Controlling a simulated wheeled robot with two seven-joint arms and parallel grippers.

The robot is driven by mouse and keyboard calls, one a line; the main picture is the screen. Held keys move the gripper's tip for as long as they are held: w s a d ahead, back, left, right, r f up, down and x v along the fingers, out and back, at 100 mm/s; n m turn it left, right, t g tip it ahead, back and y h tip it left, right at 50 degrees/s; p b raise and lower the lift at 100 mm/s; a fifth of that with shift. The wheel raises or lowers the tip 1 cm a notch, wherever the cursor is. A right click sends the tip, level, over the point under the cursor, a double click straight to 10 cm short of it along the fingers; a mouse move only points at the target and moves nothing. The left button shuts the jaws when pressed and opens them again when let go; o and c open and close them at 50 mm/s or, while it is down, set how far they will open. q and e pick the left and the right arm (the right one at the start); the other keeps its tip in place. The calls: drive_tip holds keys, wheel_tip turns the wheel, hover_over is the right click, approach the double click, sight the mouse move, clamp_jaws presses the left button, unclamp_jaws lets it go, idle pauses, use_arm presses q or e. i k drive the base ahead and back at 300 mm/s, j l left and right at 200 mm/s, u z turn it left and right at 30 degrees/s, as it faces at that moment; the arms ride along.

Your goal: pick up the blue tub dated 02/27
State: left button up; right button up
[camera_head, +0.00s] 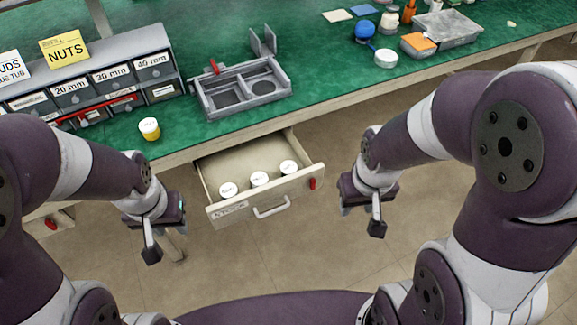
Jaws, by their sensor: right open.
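Three small tubs with white lids stand in a row in the open drawer: a left one (228,190), a middle one (259,179) and a right one (288,167). The writing on their lids is too small to read, and I cannot tell their body colours. No tub is clearly blue or readably dated 02/27. A yellow tub with a white lid (150,129) stands on the green bench. My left gripper (165,233) is open and empty, left of the drawer. My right gripper (361,215) is open and empty, right of the drawer.
The drawer (236,207) has a front handle and a red latch. A grey tray (245,88) lies on the bench (320,65) behind it. A bin cabinet (120,72) with NUTS and STUDS cards is at left. A blue ball-shaped object (365,31) and a clear box (448,29) are at back right.

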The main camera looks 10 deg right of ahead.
sight(227, 190)
drive_tip(key=i+j, duration=0.15)
drive_tip(key=j, duration=0.2)
drive_tip(key=i+j, duration=0.15)
drive_tip(key=j, duration=0.15)
drive_tip(key=i+j, duration=0.2)
drive_tip(key=j, duration=0.15)
drive_tip(key=i+j+z, duration=0.1)
drive_tip(key=j, duration=0.2)
drive_tip(key=i+j, duration=0.2)
drive_tip(key=j, duration=0.15)
drive_tip(key=j+z, duration=0.15)
drive_tip(key=z, duration=2)
